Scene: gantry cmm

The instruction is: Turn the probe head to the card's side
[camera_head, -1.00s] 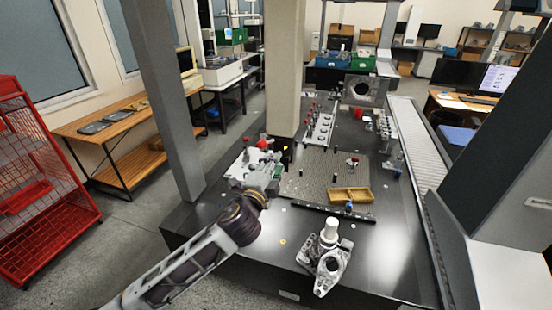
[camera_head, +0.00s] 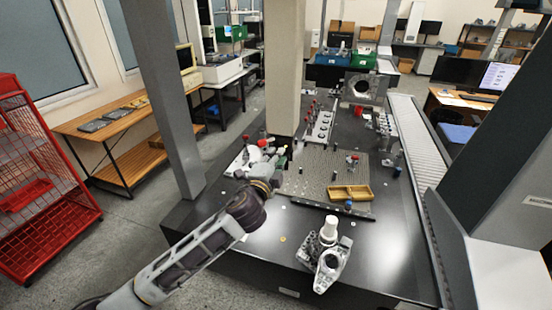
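The gantry's pale column (camera_head: 285,70) comes down over the table. The probe head at its lower end is small and mostly hidden behind my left gripper; I cannot make out which way it faces. My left gripper (camera_head: 276,160) is right below the column's foot, at the probe head's place. Its fingers are too small and overlapped to show whether they are open or shut, or whether they touch the head. A white plate (camera_head: 236,166) lies just left of the gripper; I cannot tell whether it is the card. My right gripper is not in view.
A perforated plate (camera_head: 315,178) with a yellow tray (camera_head: 350,192) lies right of the gripper. A grey casting (camera_head: 325,265) with a white cylinder (camera_head: 328,230) stands at the table's front. A grey post (camera_head: 165,100) rises on the left. The dark table front is mostly bare.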

